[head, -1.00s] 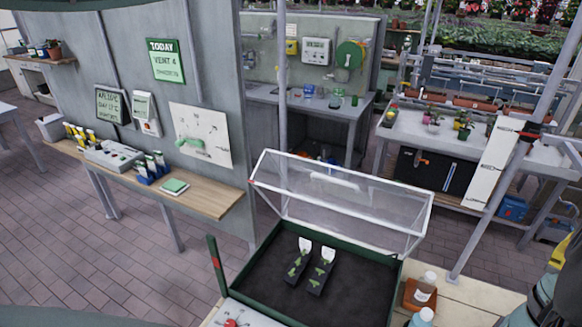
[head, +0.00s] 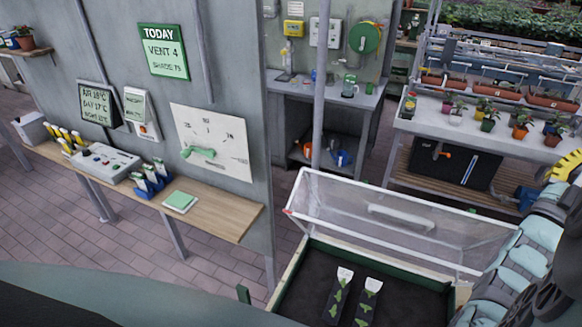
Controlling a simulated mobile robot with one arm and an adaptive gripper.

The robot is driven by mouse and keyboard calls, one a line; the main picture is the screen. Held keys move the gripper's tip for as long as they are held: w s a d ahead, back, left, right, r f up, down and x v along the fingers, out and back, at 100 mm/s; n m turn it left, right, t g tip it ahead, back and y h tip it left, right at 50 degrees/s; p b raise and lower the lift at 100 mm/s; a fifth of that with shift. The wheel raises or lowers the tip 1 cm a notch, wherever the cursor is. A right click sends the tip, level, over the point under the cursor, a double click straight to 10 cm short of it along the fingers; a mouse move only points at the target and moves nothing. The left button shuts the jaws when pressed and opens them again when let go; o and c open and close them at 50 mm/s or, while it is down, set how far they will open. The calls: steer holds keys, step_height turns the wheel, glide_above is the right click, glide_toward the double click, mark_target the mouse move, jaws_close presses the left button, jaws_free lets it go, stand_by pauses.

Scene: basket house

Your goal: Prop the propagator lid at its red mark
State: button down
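The propagator lid (head: 400,212) is a clear panel in a white frame. It stands raised and tilted above the green-rimmed propagator tray (head: 420,286). A small red spot (head: 289,212) shows at the lid's left corner. The top of a short green post (head: 243,294) shows left of the tray; its lower part is cut off by the view. Two dark seedling packs with white labels (head: 339,295) (head: 367,301) lie on the dark soil. My arm's teal and grey links fill the right edge, right of the lid. My gripper's fingers do not show.
A wooden shelf (head: 225,207) with a control box (head: 102,164) and a green notepad (head: 180,201) runs along the left wall. A grey post (head: 319,100) rises behind the lid. A bench (head: 470,128) with potted plants stands at the back right.

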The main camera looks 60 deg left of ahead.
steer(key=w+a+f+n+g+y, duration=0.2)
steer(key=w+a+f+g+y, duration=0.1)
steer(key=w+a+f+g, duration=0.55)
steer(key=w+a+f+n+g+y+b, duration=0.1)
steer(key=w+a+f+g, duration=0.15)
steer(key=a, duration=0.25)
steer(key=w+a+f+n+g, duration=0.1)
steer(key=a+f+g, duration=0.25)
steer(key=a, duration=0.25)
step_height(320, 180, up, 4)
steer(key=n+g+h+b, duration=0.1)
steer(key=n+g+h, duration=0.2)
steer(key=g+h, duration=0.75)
glide_above(420, 209)
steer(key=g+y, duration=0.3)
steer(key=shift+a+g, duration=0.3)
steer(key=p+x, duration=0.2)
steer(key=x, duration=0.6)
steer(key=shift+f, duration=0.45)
